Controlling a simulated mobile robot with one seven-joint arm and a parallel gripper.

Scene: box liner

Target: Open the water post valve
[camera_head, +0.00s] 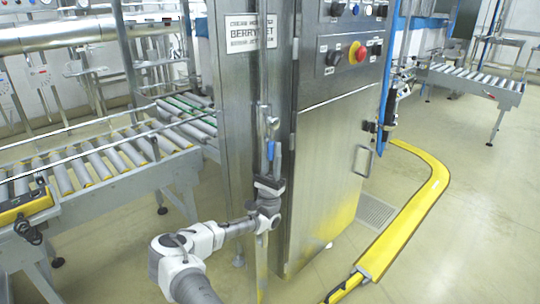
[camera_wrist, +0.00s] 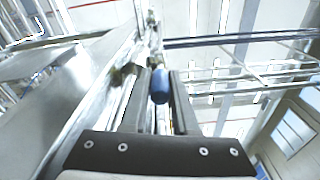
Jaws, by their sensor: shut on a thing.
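The water post valve has a blue handle (camera_head: 271,150) that stands upright in front of a vertical pipe (camera_head: 263,88) at the steel cabinet's near corner. My gripper (camera_head: 270,178) comes up from below and is shut on the blue handle. In the wrist view the blue handle (camera_wrist: 160,87) sits between the two dark fingers of my gripper (camera_wrist: 160,78). The handle's lower part is hidden by the fingers, and the valve body is hard to make out.
The steel cabinet (camera_head: 325,185) with buttons and a red stop knob (camera_head: 357,53) stands just right of the pipe. A roller conveyor (camera_head: 100,160) is on the left. A yellow floor guard (camera_head: 410,215) curves over the floor on the right. Open floor lies beyond it.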

